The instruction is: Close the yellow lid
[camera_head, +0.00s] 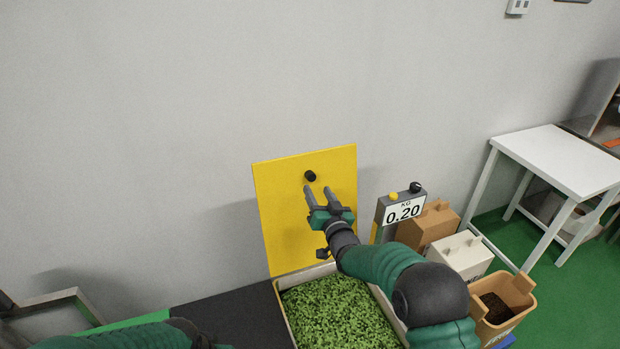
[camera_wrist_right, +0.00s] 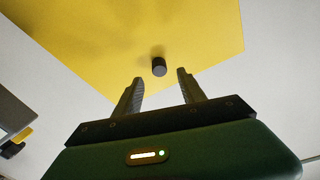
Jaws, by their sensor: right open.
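The yellow lid (camera_head: 283,215) stands upright, open, at the back edge of a box (camera_head: 289,311) filled with green leaves. A small black knob (camera_head: 310,176) sits near the lid's top edge. My right gripper (camera_head: 321,189) is open in front of the lid, its fingertips just below the knob in the head view. In the right wrist view the lid (camera_wrist_right: 110,40) fills the top, and the knob (camera_wrist_right: 159,66) appears between the open fingers (camera_wrist_right: 160,76), which look empty. I cannot tell whether they touch the lid. My left arm shows at the bottom left; its gripper is not visible.
A scale display (camera_head: 403,211) reading 0.20 stands right of the lid. Beside it are a brown box (camera_head: 428,226), a white box (camera_head: 460,256) and a tan bin (camera_head: 504,311) with dark contents. A white table (camera_head: 560,160) stands at right. A grey wall is behind.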

